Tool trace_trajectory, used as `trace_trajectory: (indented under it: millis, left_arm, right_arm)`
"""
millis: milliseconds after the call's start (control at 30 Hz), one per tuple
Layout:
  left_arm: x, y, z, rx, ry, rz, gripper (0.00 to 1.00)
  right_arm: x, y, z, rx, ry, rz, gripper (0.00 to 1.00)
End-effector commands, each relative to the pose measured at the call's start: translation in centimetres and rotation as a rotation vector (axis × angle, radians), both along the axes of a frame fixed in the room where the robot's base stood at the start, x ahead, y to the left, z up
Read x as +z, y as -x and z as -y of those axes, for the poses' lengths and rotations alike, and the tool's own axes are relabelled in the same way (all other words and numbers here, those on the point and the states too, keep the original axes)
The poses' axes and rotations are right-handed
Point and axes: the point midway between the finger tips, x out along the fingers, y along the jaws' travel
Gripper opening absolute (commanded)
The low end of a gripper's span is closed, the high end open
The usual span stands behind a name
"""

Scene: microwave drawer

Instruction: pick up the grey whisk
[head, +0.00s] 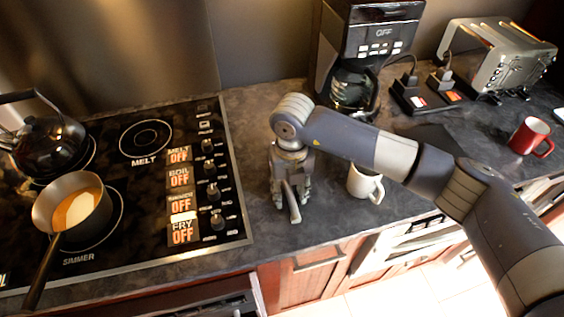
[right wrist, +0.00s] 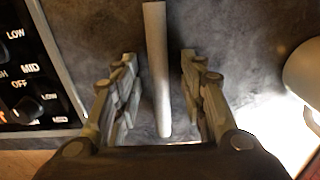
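The grey whisk shows as a light grey rod, likely its handle, in the right wrist view (right wrist: 157,75). It runs lengthwise between the two fingers, with a visible gap on each side. In the head view the end of the rod (head: 292,204) shows below my right gripper (head: 291,193), over the counter between the stove and the white mug. My right gripper points down and is open around the rod; its fingers also show in the right wrist view (right wrist: 159,62). The rest of the whisk is hidden or out of frame. My left gripper is not in view.
The stove (head: 236,225) with knobs lies left of the gripper. A pot (head: 72,190) and kettle (head: 52,143) stand on it. A white mug (head: 365,187) is close on the right. A coffee maker (head: 368,35), toaster (head: 495,55) and red mug (head: 530,136) stand farther right.

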Motion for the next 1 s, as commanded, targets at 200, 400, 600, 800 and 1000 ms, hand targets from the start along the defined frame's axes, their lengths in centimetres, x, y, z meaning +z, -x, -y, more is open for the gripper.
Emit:
trace_trajectory:
  millis: [200,400,600,800,1000]
  left_arm:
    - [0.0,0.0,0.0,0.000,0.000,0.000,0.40]
    - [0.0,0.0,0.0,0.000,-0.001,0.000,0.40]
    - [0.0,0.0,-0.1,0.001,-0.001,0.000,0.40]
    - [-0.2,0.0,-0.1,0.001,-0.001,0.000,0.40]
    - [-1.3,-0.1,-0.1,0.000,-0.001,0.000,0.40]
  right_arm:
    - [-0.1,0.0,0.0,0.001,0.000,0.001,0.36]
    - [-0.1,0.0,0.0,0.001,0.000,0.001,0.00]
    - [0.0,0.0,0.0,0.001,-0.001,0.001,0.00]
    - [0.1,0.0,-0.1,0.001,-0.001,0.002,0.00]
    - [1.6,-0.1,-0.1,0.002,-0.002,0.005,0.00]
